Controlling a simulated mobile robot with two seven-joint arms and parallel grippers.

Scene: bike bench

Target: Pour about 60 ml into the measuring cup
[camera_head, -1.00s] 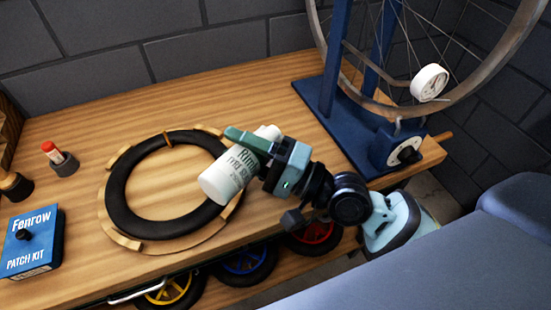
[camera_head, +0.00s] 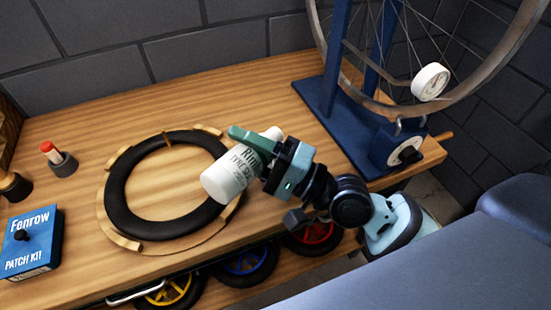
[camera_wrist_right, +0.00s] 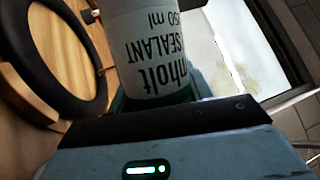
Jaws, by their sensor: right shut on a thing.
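A white tyre sealant bottle (camera_head: 232,180) with dark lettering is held tilted above the right side of the tyre, its lower-left end toward the tyre. My right gripper (camera_head: 252,142) is shut on the bottle. In the right wrist view the bottle (camera_wrist_right: 155,50) fills the upper middle, with its lettering upside down; the end beyond the top edge is out of frame. I cannot make out a measuring cup in either view. No liquid stream shows. My left gripper is not in view.
A black tyre (camera_head: 120,207) lies on a wooden ring on the bench (camera_head: 265,90). A blue patch kit box (camera_head: 32,250) and a small red-topped item (camera_head: 50,150) stand left. A blue wheel stand (camera_head: 325,105) stands right. Several small wheels sit below the bench.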

